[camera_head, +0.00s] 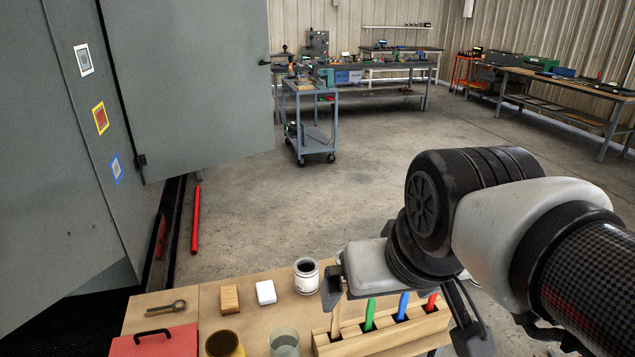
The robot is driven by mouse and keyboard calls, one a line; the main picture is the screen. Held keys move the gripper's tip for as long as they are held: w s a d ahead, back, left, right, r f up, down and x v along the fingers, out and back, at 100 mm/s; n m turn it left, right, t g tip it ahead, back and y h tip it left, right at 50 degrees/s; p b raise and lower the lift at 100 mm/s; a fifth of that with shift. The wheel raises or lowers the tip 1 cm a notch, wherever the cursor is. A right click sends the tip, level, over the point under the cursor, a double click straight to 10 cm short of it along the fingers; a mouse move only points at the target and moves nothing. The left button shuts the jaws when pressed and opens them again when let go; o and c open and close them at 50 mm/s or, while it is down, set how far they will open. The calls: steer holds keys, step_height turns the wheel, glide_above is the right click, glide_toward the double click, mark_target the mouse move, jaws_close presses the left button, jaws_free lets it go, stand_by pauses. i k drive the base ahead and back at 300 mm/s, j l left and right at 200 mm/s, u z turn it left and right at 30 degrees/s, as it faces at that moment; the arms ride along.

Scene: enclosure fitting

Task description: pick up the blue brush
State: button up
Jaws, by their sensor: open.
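The blue brush (403,306) stands in a wooden rack (372,343) at the front of the workbench, with its blue handle upward and its lower part hidden in the rack. A green brush (369,312) is to its left and a red brush (431,302) to its right. A bare-wood handle (336,317) stands at the rack's left end. My gripper (402,321) is open, with one finger near the wooden handle and the other right of the red brush. I cannot tell how far its fingers are from the rack in depth.
Left of the rack on the workbench (180,301) are a white-labelled can (306,277), a glass jar (284,341), a yellow cup (225,344), a white block (266,292), a wooden block (230,298) and a red box (153,341). A grey enclosure (60,180) rises at left.

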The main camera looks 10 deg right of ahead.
mark_target(403, 300)
steer(key=i+l+z, duration=0.1)
steer(key=l, duration=0.25)
steer(key=i+l+z, duration=0.15)
steer(key=l, duration=0.2)
steer(key=k+j+z, duration=0.25)
steer(key=k+j, duration=0.2)
steer(key=k+j+z, duration=0.2)
steer(key=k, duration=0.4)
steer(key=l+u, duration=0.45)
steer(key=l, duration=0.45)
